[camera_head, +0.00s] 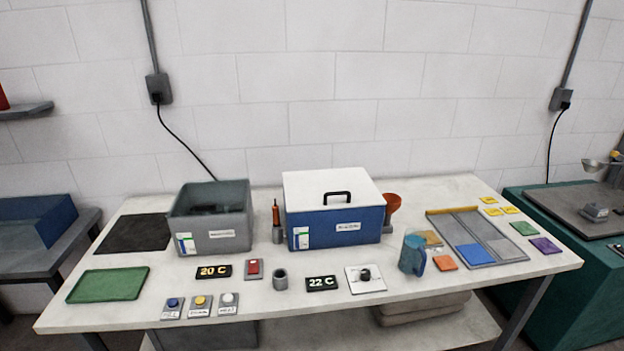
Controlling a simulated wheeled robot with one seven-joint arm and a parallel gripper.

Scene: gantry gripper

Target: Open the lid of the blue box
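The blue box (335,228) stands near the middle of the white table, toward the back. Its white lid (330,183) lies flat on top and looks closed. A black handle (337,196) stands up from the lid near its front edge. The box's front carries a white label and a white, green and blue sticker. The inside of the box is hidden. My gripper does not show in the head view.
A grey open bin (211,228) stands left of the box, with a screwdriver-like tool (276,219) between them. An orange funnel (392,203) is close on the right. A dial plate (365,279), display signs and a blue mug (413,255) stand in front.

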